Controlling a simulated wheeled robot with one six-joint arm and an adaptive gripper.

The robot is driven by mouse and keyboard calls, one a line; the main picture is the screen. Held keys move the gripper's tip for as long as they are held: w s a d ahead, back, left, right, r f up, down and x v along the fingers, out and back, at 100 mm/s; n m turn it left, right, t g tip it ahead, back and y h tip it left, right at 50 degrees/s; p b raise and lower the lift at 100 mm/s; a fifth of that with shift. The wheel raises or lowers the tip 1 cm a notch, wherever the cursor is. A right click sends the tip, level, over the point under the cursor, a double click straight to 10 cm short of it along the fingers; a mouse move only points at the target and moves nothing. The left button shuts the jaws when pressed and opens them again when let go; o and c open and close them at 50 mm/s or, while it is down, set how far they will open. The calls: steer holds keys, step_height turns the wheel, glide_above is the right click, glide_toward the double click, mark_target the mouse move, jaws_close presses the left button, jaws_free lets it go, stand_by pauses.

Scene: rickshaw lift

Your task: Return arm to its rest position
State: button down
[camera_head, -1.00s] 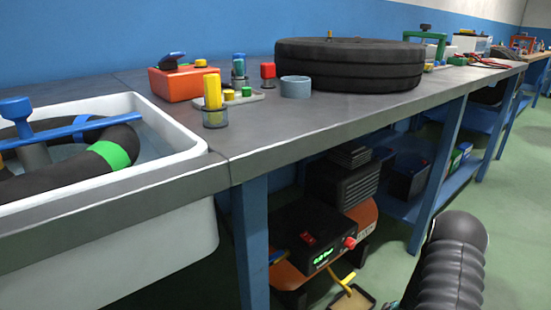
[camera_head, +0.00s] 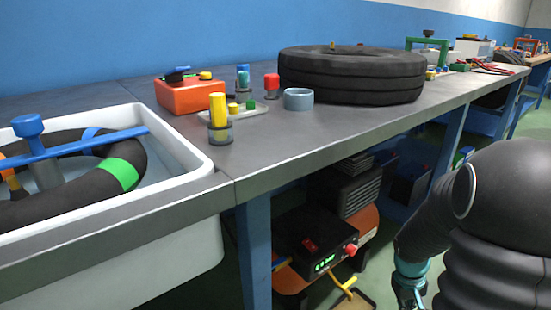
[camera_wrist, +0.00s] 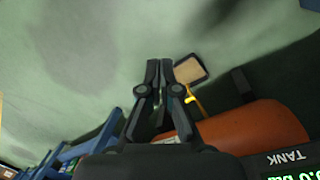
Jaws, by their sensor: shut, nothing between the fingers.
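My gripper (camera_wrist: 160,66) shows in the middle of the wrist view. Its two dark fingers are together at the tips with nothing between them. It points down toward the green floor (camera_wrist: 70,60), apart from everything around it. In the head view my dark arm fills the lower right, and my gripper is at most partly seen at the bottom edge below a teal wrist joint.
The grey workbench (camera_head: 190,190) has a tire (camera_head: 350,80) and small coloured parts on top. A white sink tub (camera_head: 150,250) is at left. Under the bench is an orange tank (camera_wrist: 250,130) with a black control box (camera_head: 315,245). A yellow-handled pad (camera_wrist: 190,68) lies near the floor.

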steer(key=s+a+r+t+p, duration=0.2)
steer(key=s+a+r, duration=0.2)
steer(key=r, duration=0.5)
steer(key=s+a+r+t+y+p, duration=0.1)
steer(key=s+a+r, duration=0.4)
steer(key=r, duration=0.5)
steer(key=s+a+r+t+p, duration=0.2)
steer(key=s+a+r+t, duration=0.1)
steer(key=a+r, duration=0.5)
steer(key=shift+s+r+y+p, duration=0.35)
steer(key=shift+s+r+y, duration=0.05)
steer(key=shift+s+r, duration=0.4)
